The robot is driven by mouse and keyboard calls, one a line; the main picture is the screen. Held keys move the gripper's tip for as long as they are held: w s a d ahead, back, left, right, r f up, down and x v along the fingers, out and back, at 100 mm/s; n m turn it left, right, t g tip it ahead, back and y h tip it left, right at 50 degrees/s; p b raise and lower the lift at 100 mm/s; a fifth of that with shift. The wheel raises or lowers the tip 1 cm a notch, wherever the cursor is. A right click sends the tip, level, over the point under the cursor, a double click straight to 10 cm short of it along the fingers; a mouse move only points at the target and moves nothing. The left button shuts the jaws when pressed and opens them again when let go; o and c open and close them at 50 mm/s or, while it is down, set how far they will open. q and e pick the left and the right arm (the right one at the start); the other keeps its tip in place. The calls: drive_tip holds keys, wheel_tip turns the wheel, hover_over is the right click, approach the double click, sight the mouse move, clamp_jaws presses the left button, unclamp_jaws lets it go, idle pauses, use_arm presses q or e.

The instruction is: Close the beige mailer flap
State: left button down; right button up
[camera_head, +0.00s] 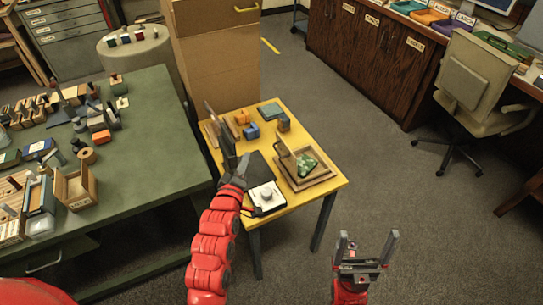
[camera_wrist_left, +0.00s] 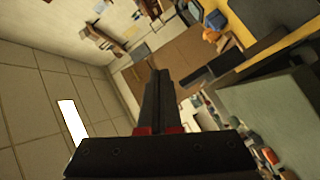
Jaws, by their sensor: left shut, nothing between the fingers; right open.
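The beige mailer (camera_head: 321,178) lies on the right part of a small yellow table, with its flap (camera_head: 287,158) standing up at its left side. A green patterned piece (camera_head: 307,164) lies inside it. My left gripper (camera_head: 240,166) is shut and empty, left of the mailer and apart from its flap, near an upright dark panel. Its closed fingers show in the left wrist view (camera_wrist_left: 159,98), where I cannot make out the mailer clearly. My right gripper (camera_head: 367,246) is open and empty, above the floor to the right of the yellow table.
The dark panel (camera_head: 227,150) stands beside my left gripper, and a white device with a knob (camera_head: 266,196) sits at the table's front. Blue and orange blocks (camera_head: 252,131) stand behind. A cluttered green table (camera_head: 150,150) is left.

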use_arm(q)
wheel_tip(320, 180, down, 3)
drive_tip(key=s+d+g+h, duration=0.1)
drive_tip(key=d+g, duration=0.1)
drive_tip(key=g, duration=0.1)
drive_tip(key=n+p, duration=0.1)
drive_tip(key=p, duration=0.4)
approach(275, 148)
drive_tip(key=a+x, duration=0.1)
drive_tip(key=x, duration=0.3)
drive_tip(key=shift+w+d+f, duration=0.55)
drive_tip(key=shift+w+d, duration=0.05)
drive_tip(key=shift+w, duration=0.05)
drive_tip(key=shift+r, duration=0.15)
